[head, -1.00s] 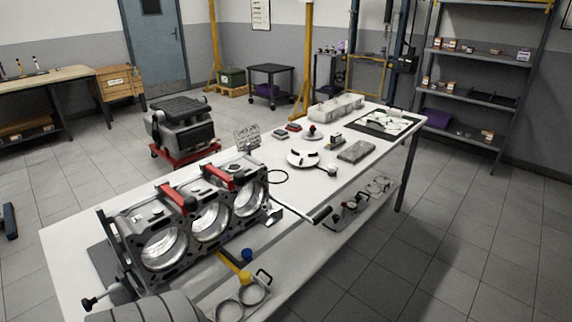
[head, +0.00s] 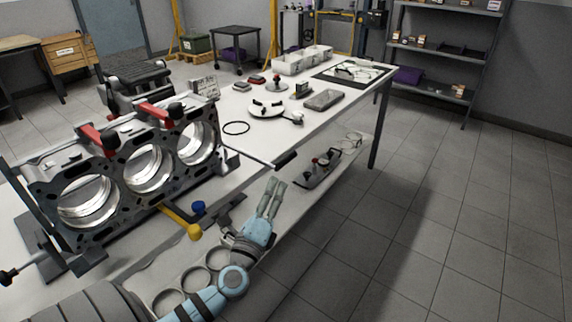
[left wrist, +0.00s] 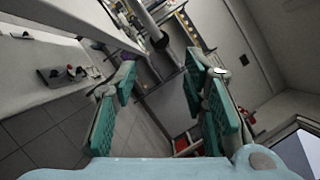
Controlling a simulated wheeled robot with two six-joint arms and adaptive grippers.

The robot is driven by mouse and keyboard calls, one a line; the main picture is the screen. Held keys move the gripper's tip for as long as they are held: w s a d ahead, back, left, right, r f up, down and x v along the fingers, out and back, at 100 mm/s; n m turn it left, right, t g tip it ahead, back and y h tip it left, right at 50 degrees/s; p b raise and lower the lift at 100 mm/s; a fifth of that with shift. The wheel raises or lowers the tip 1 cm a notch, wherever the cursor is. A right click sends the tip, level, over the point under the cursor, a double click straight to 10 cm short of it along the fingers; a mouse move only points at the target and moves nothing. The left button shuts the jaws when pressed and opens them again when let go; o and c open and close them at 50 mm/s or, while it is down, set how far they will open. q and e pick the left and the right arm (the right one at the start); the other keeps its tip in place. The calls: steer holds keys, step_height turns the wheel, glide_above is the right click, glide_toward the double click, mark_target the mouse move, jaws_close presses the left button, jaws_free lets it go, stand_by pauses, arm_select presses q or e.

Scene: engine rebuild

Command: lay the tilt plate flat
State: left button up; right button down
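The grey engine block (head: 125,165) stands tilted on a dark fixture on the bench, its large bores facing me. The tilt plate behind or under it is mostly hidden by the block. A thin lever with a black grip (head: 286,159) sticks out from the block's right side past the bench's front edge. My left gripper (head: 276,185) is just below that grip, fingers pointing up towards it. In the left wrist view my left gripper (left wrist: 160,75) is open and empty, with a bar and dark grip (left wrist: 156,36) beyond the fingertips. My right gripper is not in view.
A yellow-ended handle (head: 194,231) and a blue knob (head: 198,207) are in front of the block. Rings (head: 193,279) and a small tray (head: 318,169) lie on the lower shelf. A white disc part (head: 267,108) is on the bench top. The floor at right is clear.

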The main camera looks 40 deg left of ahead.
mark_target(286, 159)
arm_select(q)
steer(key=x, duration=1.2)
steer(key=shift+f, duration=0.1)
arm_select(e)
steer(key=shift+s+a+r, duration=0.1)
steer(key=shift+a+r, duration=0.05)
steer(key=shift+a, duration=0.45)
arm_select(q)
steer(key=shift+c, duration=0.2)
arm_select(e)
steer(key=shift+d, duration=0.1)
arm_select(q)
jaws_close()
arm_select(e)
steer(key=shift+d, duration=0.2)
